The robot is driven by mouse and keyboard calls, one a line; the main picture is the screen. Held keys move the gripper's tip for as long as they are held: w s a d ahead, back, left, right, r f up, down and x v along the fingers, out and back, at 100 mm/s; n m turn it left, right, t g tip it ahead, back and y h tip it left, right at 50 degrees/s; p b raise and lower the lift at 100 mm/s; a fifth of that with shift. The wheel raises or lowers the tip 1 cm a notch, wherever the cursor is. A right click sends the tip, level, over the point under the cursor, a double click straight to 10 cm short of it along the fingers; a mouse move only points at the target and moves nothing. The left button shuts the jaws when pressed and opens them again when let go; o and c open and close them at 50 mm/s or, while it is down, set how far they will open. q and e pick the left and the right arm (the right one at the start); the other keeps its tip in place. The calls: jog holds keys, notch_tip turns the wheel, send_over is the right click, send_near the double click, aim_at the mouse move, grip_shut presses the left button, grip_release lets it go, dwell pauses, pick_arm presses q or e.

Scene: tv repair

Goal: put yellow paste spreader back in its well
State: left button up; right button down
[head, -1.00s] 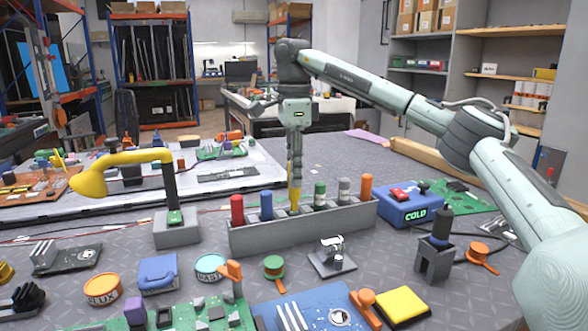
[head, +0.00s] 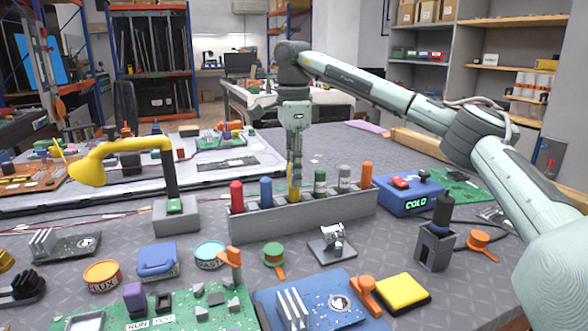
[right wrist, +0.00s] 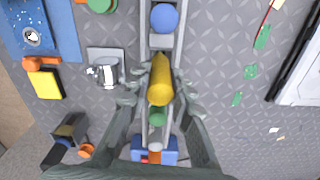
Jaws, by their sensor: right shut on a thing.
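My right gripper (head: 294,184) points straight down over the grey rack (head: 310,215) and is shut on the yellow paste spreader (head: 294,194). The spreader is roughly upright, in line with the rack's row, between the blue (head: 266,192) and green (head: 320,184) spreaders. In the right wrist view the yellow spreader (right wrist: 160,82) lies between the fingers, over the rack. Its lower end is at the rack's top, but I cannot tell how deep it sits in the well. My left gripper is not in view.
Red (head: 236,196), grey (head: 344,178) and orange (head: 366,174) spreaders stand in the same rack. A yellow lamp (head: 120,155) is to the left, and a blue COLD box (head: 408,196) is to the right. Boards and tins crowd the table in front.

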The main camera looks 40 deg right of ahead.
jog(key=shift+f+b, duration=0.4)
jog(key=shift+f, duration=0.95)
jog(key=c, duration=1.3)
grip_release()
jog(key=shift+r, duration=0.1)
notch_tip(320, 180, up, 12)
jog(key=shift+f, duration=0.1)
jog(key=shift+f, duration=0.1)
